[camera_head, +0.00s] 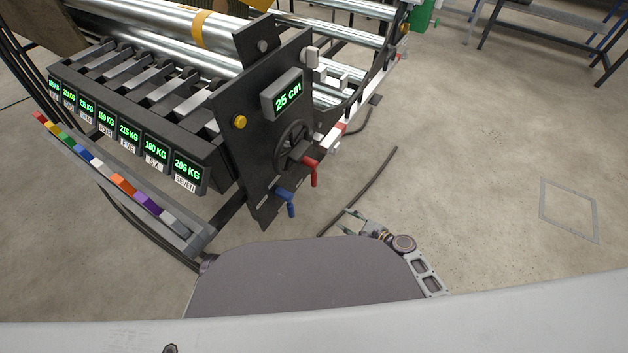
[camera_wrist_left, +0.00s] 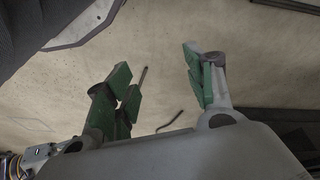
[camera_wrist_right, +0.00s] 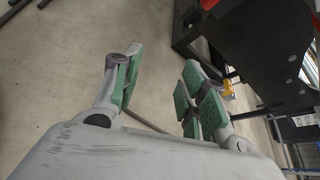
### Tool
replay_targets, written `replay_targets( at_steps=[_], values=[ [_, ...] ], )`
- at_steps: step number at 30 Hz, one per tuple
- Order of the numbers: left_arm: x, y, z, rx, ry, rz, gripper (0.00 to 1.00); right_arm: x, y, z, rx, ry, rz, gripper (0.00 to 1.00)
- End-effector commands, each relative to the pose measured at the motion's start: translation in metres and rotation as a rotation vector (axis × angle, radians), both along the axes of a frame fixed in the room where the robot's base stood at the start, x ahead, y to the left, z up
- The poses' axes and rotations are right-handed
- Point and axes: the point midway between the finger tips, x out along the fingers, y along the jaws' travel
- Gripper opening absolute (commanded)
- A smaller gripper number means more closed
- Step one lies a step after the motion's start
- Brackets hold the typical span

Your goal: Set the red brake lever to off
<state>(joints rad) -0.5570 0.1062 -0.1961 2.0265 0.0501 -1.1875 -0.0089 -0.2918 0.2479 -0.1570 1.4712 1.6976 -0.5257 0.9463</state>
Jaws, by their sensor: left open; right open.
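The red brake lever (camera_head: 311,170) is on the black end panel (camera_head: 262,150) of the roller machine, beside a black handwheel (camera_head: 291,141). Its handle bends and hangs downward. A blue lever (camera_head: 288,200) sits lower left of it on the same panel. My right gripper (camera_head: 350,222) is below and right of the red lever, apart from it. In the right wrist view its green-padded fingers (camera_wrist_right: 155,95) are spread and empty. My left gripper (camera_wrist_left: 165,85) shows only in its own wrist view, fingers spread over bare floor, empty. The red lever's markings are too small to read.
A display reading 25 cm (camera_head: 283,95) and a yellow button (camera_head: 239,122) are on the panel. A row of green weight displays (camera_head: 128,131) and a tray of coloured blocks (camera_head: 118,180) stand left. A dark bar or cable (camera_head: 366,185) lies behind my right gripper.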

Motion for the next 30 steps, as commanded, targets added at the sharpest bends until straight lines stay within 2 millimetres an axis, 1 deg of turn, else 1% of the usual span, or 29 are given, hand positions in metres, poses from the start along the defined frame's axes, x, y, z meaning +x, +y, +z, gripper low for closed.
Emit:
replay_targets(
  at_steps=[2,9,15,18,23,30],
  values=[
    [0.001,-0.001,0.004,-0.004,-0.008,-0.002,0.54,0.008,0.004,0.008,0.079,-0.003,-0.018,0.42],
    [0.001,-0.004,0.030,-0.017,-0.025,-0.009,0.54,0.028,0.013,0.048,0.331,0.000,-0.056,0.42],
    [-0.003,-0.004,0.050,-0.025,-0.036,-0.014,0.54,0.038,0.018,0.079,0.508,0.007,-0.065,0.42],
    [-0.005,-0.004,0.057,-0.027,-0.039,-0.016,0.54,0.040,0.019,0.090,0.566,0.011,-0.064,0.42],
    [-0.006,-0.004,0.063,-0.029,-0.042,-0.017,0.54,0.041,0.020,0.099,0.607,0.013,-0.063,0.42],
    [-0.007,-0.005,0.064,-0.029,-0.042,-0.017,0.54,0.041,0.020,0.101,0.610,0.013,-0.063,0.42]
  ],
)
